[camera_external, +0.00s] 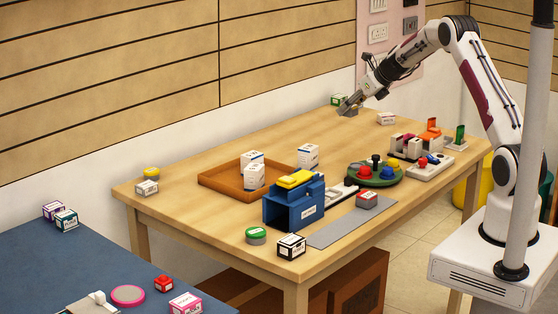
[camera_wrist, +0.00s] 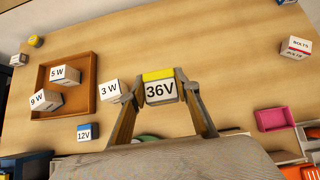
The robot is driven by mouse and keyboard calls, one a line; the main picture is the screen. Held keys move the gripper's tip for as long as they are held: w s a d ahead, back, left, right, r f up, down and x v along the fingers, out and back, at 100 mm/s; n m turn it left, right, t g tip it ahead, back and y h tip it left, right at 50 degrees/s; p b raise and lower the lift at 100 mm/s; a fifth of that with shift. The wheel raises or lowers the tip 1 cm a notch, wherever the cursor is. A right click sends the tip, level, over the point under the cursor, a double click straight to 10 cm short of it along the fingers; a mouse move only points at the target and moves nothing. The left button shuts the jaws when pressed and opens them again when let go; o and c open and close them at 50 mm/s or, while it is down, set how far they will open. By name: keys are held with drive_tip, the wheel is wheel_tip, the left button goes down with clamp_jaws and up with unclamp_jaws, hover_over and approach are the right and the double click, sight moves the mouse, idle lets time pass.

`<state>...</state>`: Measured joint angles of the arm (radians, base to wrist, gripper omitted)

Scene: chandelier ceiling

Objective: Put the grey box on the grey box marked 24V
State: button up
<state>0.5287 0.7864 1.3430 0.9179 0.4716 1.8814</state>
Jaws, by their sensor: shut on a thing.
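My gripper (camera_external: 347,105) is raised above the far part of the table, and a small grey shape shows at its tips in the external view. In the wrist view my gripper (camera_wrist: 161,89) is shut on a box marked 36V (camera_wrist: 160,91), with a pale front and a yellow top, held between both fingertips. A box marked 12V (camera_wrist: 85,133) with a blue top stands on the table by the tray. A grey-sided box with a red top (camera_external: 367,200) stands near the front edge; its mark is unreadable. I can read no 24V mark in either view.
A brown tray (camera_external: 219,188) holds boxes marked 5 W (camera_wrist: 65,75) and 9 W (camera_wrist: 46,99); a 3 W box (camera_wrist: 108,89) stands outside it. A blue bin (camera_external: 292,208), green round stand (camera_external: 375,177) and organizers stand towards the front. The left back table is mostly clear.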

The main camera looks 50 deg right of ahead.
drive_tip(key=s+a+r, duration=0.3)
drive_tip(key=a, duration=0.1)
drive_tip(key=n+g+y, duration=0.3)
drive_tip(key=n+y, duration=0.3)
drive_tip(key=n, duration=0.3)
hover_over(367, 194)
wheel_tip(367, 194, down, 3)
drive_tip(key=shift+f, duration=0.1)
drive_tip(key=shift+f, duration=2.85)
drive_tip(key=shift+d+f, duration=0.1)
drive_tip(key=shift+f, duration=2)
drive_tip(key=shift+f, duration=0.15)
